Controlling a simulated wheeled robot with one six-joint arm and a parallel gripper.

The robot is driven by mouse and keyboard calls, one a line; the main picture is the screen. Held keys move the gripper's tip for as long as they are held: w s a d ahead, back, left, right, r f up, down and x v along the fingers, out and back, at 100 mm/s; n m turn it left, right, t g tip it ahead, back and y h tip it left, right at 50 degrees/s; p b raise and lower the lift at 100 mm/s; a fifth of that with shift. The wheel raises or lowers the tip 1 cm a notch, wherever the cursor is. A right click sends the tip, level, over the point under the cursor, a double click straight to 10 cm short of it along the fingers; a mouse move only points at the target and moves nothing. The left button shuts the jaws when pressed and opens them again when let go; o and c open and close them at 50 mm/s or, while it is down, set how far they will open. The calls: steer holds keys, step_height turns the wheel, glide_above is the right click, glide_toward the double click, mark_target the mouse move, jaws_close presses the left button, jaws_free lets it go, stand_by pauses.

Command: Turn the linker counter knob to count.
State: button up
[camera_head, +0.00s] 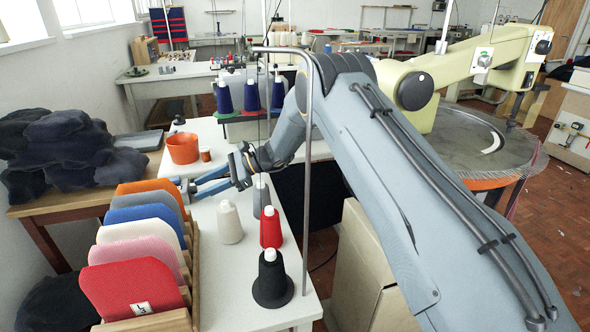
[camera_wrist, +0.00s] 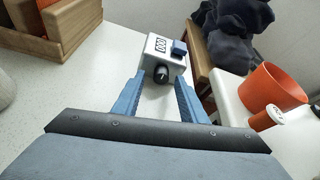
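The linker counter (camera_wrist: 172,50) is a small white box with dark digit windows and a blue part on its top right corner, in the wrist view. Its black round knob (camera_wrist: 161,75) faces my gripper and carries a pale mark. My gripper (camera_wrist: 159,81) is open, with its two blue fingers on either side of the knob in the picture. Whether the fingertips touch the knob I cannot tell. In the head view my gripper (camera_head: 198,187) reaches left over the white table, and the counter is mostly hidden behind the upright panels.
A wooden rack holds several coloured panels (camera_head: 135,287) left of my gripper. An orange pot (camera_head: 183,148) stands behind it. Yarn cones stand in front, including a cream one (camera_head: 230,223) and a black one (camera_head: 271,281). Dark cloth (camera_head: 65,150) is heaped on the wooden table.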

steer(key=shift+w+d+r+m, duration=0.1)
steer(key=shift+w+d+m, duration=0.1)
steer(key=shift+d+m, duration=0.1)
steer(key=b+v, duration=0.1)
steer(key=v, duration=0.6)
steer(key=shift+d+r, duration=0.25)
steer(key=shift+r, duration=0.05)
steer(key=s+d+r+n+h+p, duration=0.2)
steer(key=s+d+r+h+p, duration=0.1)
steer(key=s+d, duration=0.5)
steer(key=s+d+r+n+t+h+p, duration=0.1)
steer(key=s+d+r+h+p, duration=0.3)
steer(key=d, duration=0.7)
steer(key=shift+s+d+r+n+p, duration=0.2)
steer(key=shift+s+r+n+p, duration=0.2)
steer(key=shift+s+r+p, duration=1.3)
steer(key=shift+s+r+b, duration=0.2)
steer(key=shift+s+b, duration=0.25)
steer(key=shift+s, duration=0.2)
